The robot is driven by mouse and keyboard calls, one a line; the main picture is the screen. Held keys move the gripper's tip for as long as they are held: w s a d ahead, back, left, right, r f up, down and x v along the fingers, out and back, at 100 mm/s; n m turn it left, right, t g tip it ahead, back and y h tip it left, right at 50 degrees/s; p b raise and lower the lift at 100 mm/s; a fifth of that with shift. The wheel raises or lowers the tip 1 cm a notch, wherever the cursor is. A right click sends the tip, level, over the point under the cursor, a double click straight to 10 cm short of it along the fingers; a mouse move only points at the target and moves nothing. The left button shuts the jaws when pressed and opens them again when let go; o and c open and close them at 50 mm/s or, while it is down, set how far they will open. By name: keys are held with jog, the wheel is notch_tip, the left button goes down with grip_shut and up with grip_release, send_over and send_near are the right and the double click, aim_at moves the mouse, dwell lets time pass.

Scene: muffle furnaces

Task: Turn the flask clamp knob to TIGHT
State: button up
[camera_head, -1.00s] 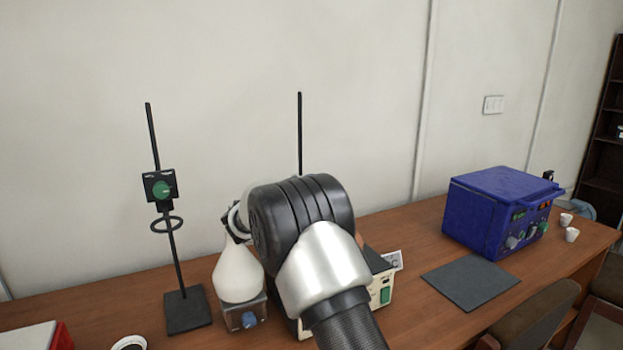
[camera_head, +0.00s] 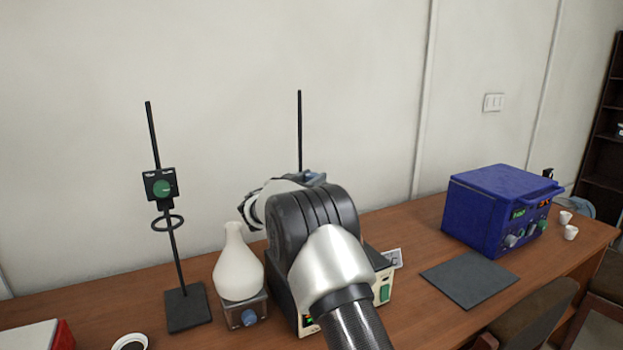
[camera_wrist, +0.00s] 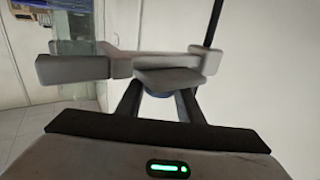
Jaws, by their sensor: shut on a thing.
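The grey flask clamp (camera_wrist: 120,66) shows in the wrist view, its two prongs reaching left beside a dark upright rod. My gripper (camera_wrist: 160,95) is right at the clamp, with its two dark fingers reaching under a grey part of it. It is shut on a small bluish piece, which appears to be the clamp knob (camera_wrist: 160,93), mostly hidden. No TIGHT marking is readable. In the head view my arm hides the knob, and only a bluish-grey part near the rod (camera_head: 300,130) shows above the arm.
A white flask (camera_head: 238,268) stands on a small blue-knobbed device left of my arm. A blue furnace (camera_head: 480,215) and grey mat (camera_head: 470,279) are right.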

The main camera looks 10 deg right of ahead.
aim_at(311, 175)
jog(key=b, duration=0.1)
jog(key=m+g+h+b, duration=0.1)
jog(key=b, duration=0.1)
jog(key=shift+f+h, duration=0.25)
jog(key=shift+h, duration=0.05)
jog(key=shift+r+m+g+h, duration=0.5)
jog(key=shift+m+g+h, duration=0.3)
jog(key=shift+m+g, duration=0.1)
jog(key=shift+g, duration=0.4)
jog(key=shift+f, duration=0.1)
jog(key=o, duration=1.1)
jog(key=shift+f, duration=0.1)
notch_tip(311, 175, up, 10)
jog(key=shift+r+p, duration=0.1)
jog(key=shift+p, duration=1.15)
